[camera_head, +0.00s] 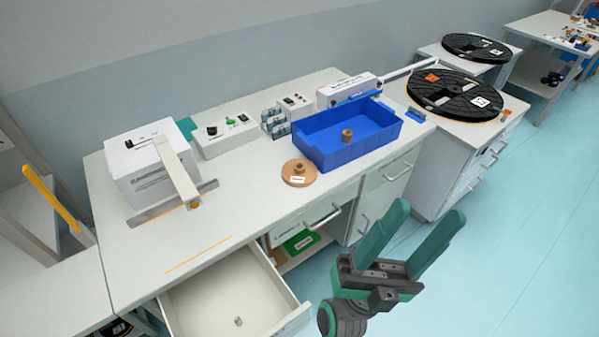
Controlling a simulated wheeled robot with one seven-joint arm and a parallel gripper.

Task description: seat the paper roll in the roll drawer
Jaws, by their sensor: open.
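A drawer (222,291) at the front left of the white bench is pulled open. Its floor looks bare except for a small grey piece, perhaps a spindle or knob, near its front. A flat brown disc (308,180) with a raised hub and a white label lies on the bench top. A small brown roll-like piece (347,135) is in the blue bin (357,157). I cannot tell which of these is the paper roll. My gripper (429,210) is open and empty, pointing upward in the picture, over the floor right of the open drawer and apart from everything.
A white box machine (150,175) with a lever stands at the bench's left. Control boxes (224,136) line the back. Black reels (455,93) lie on cabinets at the right. A lower compartment under the bench holds a green item (299,241). The right floor is clear.

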